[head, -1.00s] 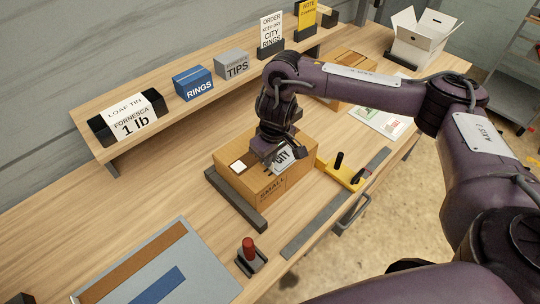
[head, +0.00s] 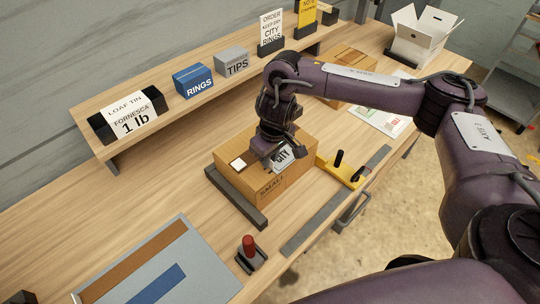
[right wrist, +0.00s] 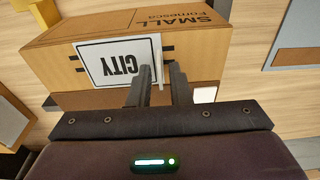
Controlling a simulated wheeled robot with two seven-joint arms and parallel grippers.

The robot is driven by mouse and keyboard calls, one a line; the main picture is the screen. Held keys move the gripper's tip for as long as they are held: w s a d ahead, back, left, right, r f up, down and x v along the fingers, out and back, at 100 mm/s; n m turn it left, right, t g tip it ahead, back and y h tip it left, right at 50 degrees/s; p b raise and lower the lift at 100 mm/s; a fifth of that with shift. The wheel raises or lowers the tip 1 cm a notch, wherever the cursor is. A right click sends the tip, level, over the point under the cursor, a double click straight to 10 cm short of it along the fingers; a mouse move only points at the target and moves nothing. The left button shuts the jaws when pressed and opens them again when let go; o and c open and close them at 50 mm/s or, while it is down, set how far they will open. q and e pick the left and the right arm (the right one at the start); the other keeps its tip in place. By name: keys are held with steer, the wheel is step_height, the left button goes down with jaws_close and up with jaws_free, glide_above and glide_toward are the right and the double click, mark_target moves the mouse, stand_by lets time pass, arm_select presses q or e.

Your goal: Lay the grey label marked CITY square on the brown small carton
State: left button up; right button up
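The brown small carton (head: 238,183) stands on the bench, marked SMALL; it also fills the upper part of the right wrist view (right wrist: 205,65). The grey label marked CITY (head: 284,154) lies on its top, between short black marks, nearly in line with the carton's edges; it also shows in the right wrist view (right wrist: 105,62). My right gripper (right wrist: 160,68) is just above the label's end. Its fingers are apart, with a thin pale upright tab between them and gaps on both sides. The gripper hides part of the label in the head view. My left gripper is out of view.
A white square (head: 238,164) is on the carton's top. A dark stop (head: 236,200) runs along its left side. A yellow fixture (head: 341,171) stands to the right, a red-handled tool (head: 249,248) in front. Blue RINGS (head: 193,82) and grey TIPS (head: 231,63) boxes stand on the shelf.

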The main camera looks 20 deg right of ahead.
steer(key=shift+o, duration=0.8)
steer(key=shift+r, duration=0.25)
step_height(320, 180, up, 7)
steer(key=p, duration=0.1)
steer(key=shift+s+d, duration=0.15)
steer(key=shift+s, duration=0.3)
